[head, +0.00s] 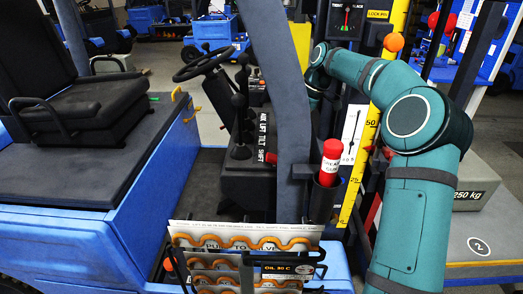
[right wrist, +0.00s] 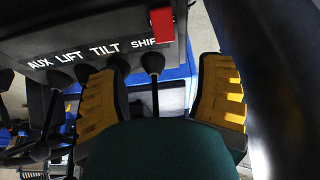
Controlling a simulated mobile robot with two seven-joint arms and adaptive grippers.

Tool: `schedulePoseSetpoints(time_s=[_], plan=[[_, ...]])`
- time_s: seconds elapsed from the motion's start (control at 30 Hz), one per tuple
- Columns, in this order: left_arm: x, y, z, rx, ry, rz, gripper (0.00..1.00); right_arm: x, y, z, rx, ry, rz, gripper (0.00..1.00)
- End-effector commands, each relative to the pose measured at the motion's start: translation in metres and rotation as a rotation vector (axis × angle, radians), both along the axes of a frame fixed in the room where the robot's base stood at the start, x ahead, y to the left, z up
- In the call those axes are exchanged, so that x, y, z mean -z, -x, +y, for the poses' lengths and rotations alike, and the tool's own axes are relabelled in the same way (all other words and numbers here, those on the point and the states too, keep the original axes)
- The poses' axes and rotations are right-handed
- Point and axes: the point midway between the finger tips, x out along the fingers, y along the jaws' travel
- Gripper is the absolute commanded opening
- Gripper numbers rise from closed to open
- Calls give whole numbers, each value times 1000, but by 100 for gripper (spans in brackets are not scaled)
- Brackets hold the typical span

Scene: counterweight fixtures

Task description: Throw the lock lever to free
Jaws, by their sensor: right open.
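My right gripper (right wrist: 158,74) is open, its two yellow-padded fingers apart on either side of the black SHIFT lever (right wrist: 155,82). Whether they touch it I cannot tell. A red tab (right wrist: 161,21) sticks out of the lever console (right wrist: 75,25) above the fingers; a red piece at the console's side also shows in the head view (head: 270,158). I cannot tell whether either is the lock lever. In the head view my right arm reaches up and inward, and the dark pillar (head: 283,110) hides its gripper. My left gripper is not in view.
Black-knobbed levers (head: 240,103) stand on the console near the steering wheel (head: 203,64). A red-capped canister (head: 331,160), a yellow scale (head: 362,140) and an orange knob (head: 393,42) are close to my right arm. A 250 kg weight (head: 475,180) stands at right.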

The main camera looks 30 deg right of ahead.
Motion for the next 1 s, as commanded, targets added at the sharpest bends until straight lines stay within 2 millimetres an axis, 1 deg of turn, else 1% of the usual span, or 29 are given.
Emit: schedulePoseSetpoints(time_s=[0.07,0.17,0.27,0.6,0.7,0.83,1.0], plan=[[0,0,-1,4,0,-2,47,1,-1,4,-14,0,-2,68],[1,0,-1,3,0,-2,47,11,-2,7,-16,0,1,68],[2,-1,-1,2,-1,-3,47,26,-5,12,-15,0,3,68],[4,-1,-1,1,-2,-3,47,88,-18,34,-13,0,4,68],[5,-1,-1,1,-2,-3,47,102,-22,39,-12,0,2,68],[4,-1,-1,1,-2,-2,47,117,-25,44,-12,1,1,68],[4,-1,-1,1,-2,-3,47,125,-27,47,-12,2,-1,68]])
